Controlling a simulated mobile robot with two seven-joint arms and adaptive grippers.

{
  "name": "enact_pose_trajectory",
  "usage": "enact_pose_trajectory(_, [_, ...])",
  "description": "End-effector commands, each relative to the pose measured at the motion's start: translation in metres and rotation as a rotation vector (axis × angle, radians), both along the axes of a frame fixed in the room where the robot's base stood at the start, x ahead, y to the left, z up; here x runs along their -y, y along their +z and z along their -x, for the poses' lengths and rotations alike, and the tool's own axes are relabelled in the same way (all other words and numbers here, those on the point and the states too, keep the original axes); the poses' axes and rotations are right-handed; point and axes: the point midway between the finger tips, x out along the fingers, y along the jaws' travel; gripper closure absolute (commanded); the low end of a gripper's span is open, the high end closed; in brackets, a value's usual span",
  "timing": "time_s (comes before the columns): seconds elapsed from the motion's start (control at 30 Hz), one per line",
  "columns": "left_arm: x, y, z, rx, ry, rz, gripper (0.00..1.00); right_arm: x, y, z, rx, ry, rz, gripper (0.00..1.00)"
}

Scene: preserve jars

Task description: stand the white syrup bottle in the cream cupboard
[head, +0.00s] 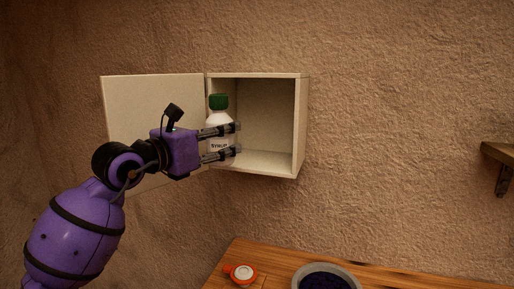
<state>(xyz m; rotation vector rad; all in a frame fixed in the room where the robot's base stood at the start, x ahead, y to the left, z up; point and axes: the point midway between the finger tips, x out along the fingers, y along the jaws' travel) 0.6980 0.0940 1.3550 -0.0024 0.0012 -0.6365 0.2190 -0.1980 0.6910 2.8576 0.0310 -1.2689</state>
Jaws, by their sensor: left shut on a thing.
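The white syrup bottle (217,119) has a green cap and a dark "SYRUP" label. It is upright at the left side of the opening of the cream cupboard (302,130). My left gripper (238,139) is shut on the bottle, with its fingers pointing right across the bottle's body. The fingers hide part of the bottle, and I cannot tell whether its base touches the cupboard floor. The cupboard is on the wall with its door (150,98) swung open to the left, behind my left arm. My right gripper is not in view.
The cupboard's inside looks empty to the right of the bottle. Below is a wooden table (390,275) with a grey bowl of dark contents (326,278) and a small red and white round object (242,273). A wooden wall shelf (498,152) is at the right edge.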

Motion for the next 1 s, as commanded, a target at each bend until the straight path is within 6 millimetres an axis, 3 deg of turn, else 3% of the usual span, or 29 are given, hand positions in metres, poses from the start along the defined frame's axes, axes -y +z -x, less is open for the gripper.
enact_pose_trajectory(0.07, [0.014, 0.008, -0.015, 0.007, -0.003, 0.005, 1.00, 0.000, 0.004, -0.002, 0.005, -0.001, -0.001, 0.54])
enact_pose_trajectory(0.5, [0.080, 0.004, -0.104, 0.005, -0.003, 0.002, 1.00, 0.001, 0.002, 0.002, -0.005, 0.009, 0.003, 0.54])
enact_pose_trajectory(0.83, [0.097, 0.004, -0.127, 0.005, -0.003, 0.001, 1.00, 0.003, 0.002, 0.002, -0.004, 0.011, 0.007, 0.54])
enact_pose_trajectory(1.0, [0.095, -0.024, -0.125, 0.004, -0.002, 0.000, 1.00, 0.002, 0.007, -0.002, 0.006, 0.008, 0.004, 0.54])
